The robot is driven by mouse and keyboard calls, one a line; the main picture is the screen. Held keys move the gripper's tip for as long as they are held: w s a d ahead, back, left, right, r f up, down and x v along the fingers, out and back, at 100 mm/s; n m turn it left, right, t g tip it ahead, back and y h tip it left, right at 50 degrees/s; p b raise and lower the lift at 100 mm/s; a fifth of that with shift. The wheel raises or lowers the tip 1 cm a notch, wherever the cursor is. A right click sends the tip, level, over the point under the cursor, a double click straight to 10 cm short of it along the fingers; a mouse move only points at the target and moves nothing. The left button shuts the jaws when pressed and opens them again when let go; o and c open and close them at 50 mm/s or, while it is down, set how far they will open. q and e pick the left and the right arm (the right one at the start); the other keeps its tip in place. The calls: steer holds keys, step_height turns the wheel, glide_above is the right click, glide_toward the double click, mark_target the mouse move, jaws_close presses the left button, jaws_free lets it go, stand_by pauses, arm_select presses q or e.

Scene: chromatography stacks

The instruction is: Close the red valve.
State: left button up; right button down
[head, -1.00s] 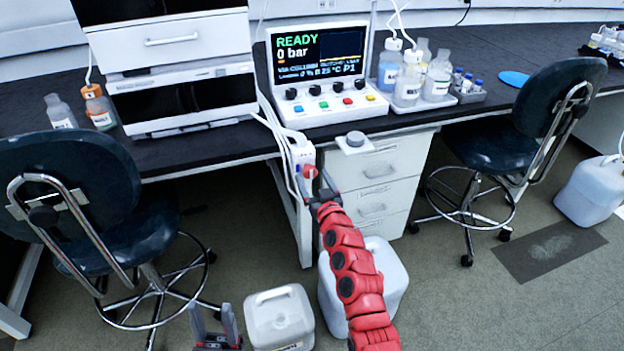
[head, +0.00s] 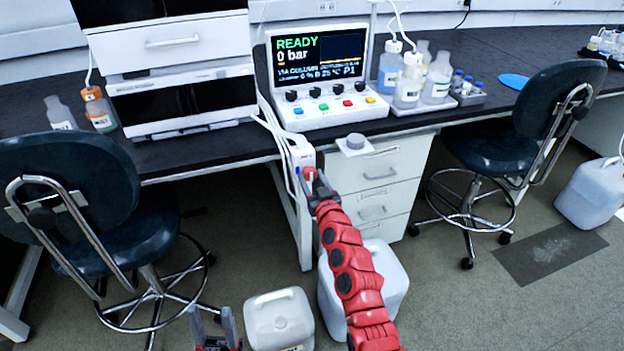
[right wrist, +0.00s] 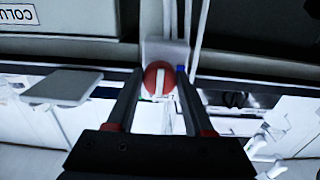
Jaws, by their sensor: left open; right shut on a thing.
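The red valve (head: 311,173) is a small round knob on the white block (head: 301,153) at the bench's front edge. In the right wrist view the red valve (right wrist: 151,77) is a red disc with a white bar upright in the picture. My right gripper (head: 315,185) is at the valve, with one finger on each side of the disc, shut on it. The fingers partly hide the valve in the head view. My left gripper (head: 214,326) is open and empty, low at the bottom, away from the valve.
White tubes (head: 272,130) run down beside the block. The instrument screen (head: 318,57) reads READY, 0 bar. White drawers (head: 372,190) and canisters (head: 280,320) stand below. A chair (head: 70,190) is at left.

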steer(key=shift+m, duration=0.4)
steer(key=m, duration=0.3)
steer(key=shift+f, duration=0.1)
steer(key=m, duration=1)
steer(key=shift+a, duration=0.1)
steer(key=shift+m, duration=2)
steer(key=shift+s, duration=0.1)
steer(key=shift+c, duration=1.5)
jaws_free()
